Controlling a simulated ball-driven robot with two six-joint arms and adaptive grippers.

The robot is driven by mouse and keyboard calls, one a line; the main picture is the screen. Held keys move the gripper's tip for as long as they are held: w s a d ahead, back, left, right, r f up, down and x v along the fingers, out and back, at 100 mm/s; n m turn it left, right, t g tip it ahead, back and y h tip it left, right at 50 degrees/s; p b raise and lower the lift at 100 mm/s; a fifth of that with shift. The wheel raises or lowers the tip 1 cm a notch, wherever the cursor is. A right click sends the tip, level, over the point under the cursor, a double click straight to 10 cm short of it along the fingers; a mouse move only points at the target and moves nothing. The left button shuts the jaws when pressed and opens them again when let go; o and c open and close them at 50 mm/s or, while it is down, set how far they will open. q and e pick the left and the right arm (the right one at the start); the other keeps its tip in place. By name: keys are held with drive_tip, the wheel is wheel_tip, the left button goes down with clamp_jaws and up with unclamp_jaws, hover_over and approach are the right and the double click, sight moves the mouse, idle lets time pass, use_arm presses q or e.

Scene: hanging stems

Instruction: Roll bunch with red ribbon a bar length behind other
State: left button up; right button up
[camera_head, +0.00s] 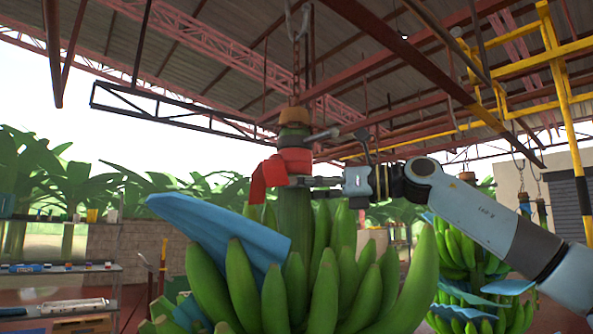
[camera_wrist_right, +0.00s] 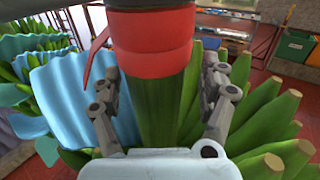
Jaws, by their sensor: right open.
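The bunch with the red ribbon (camera_head: 270,172) hangs close in front in the head view, its green bananas (camera_head: 325,285) below a thick green stem (camera_head: 293,215). The stem also shows in the right wrist view (camera_wrist_right: 155,110), with the ribbon (camera_wrist_right: 150,45) around it. My right gripper (camera_head: 312,160) is open, with one finger on each side of the stem at ribbon height. Contact with the stem cannot be told. The other bunch (camera_head: 465,250) hangs farther back at right, partly hidden by my right arm. My left gripper is out of view.
A chain and hook (camera_head: 296,60) hold the near bunch from above. Blue sheets (camera_head: 215,230) lie among its bananas. Yellow rails (camera_head: 560,90) and red beams run overhead. A shelf rack (camera_head: 60,285) stands at left, and bins (camera_wrist_right: 295,48) show at right in the wrist view.

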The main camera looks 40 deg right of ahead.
drive_tip(key=shift+x, duration=0.8)
drive_tip(key=shift+s, duration=0.1)
drive_tip(key=shift+a, duration=0.1)
drive_tip(key=c, duration=1.6)
clamp_jaws()
